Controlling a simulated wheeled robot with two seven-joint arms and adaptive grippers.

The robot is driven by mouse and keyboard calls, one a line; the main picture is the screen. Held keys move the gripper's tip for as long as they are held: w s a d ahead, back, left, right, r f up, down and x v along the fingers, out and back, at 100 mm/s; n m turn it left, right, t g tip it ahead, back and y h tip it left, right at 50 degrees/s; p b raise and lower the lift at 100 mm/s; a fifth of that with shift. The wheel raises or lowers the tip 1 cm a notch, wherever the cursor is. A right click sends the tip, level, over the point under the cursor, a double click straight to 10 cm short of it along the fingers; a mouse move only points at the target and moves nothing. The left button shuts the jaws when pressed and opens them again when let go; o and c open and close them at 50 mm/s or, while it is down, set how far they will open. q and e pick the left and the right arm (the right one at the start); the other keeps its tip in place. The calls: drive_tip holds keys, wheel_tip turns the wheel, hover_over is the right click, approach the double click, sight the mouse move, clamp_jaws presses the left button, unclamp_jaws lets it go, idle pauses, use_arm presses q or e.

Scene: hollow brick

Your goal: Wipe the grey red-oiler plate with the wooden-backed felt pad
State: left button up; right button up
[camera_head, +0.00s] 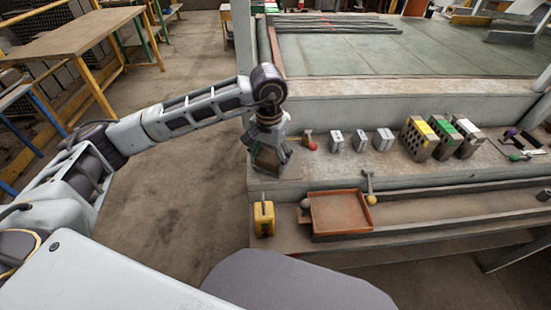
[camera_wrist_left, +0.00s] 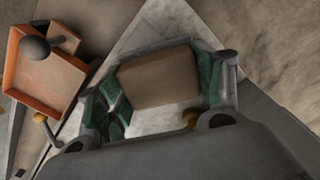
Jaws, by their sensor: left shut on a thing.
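My left gripper (camera_head: 269,160) hangs low over the left end of the grey ledge in the head view. In the left wrist view its green-padded fingers (camera_wrist_left: 162,86) are shut on a tan, wood-coloured block (camera_wrist_left: 158,74), which looks like the back of the felt pad. The felt side is hidden, and I cannot tell whether it touches the surface below. A small red oiler (camera_head: 309,141) stands on the ledge just right of the gripper. Small grey blocks (camera_head: 337,141) stand right of it. I cannot tell for sure which surface is the red-oiler plate. My right gripper is not in view.
An orange tray (camera_head: 340,213) lies on the lower shelf, with a grey ball knob (camera_head: 305,204) and a brass-coloured handle (camera_head: 369,188) beside it. A yellow box (camera_head: 263,219) stands left of it. Hollow bricks (camera_head: 419,138) stand further right on the ledge.

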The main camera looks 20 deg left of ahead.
use_arm(q)
drive_tip(key=shift+s+a, duration=0.3)
drive_tip(key=shift+a, duration=0.45)
drive_tip(key=shift+f+b, duration=0.1)
drive_tip(key=shift+b, duration=0.25)
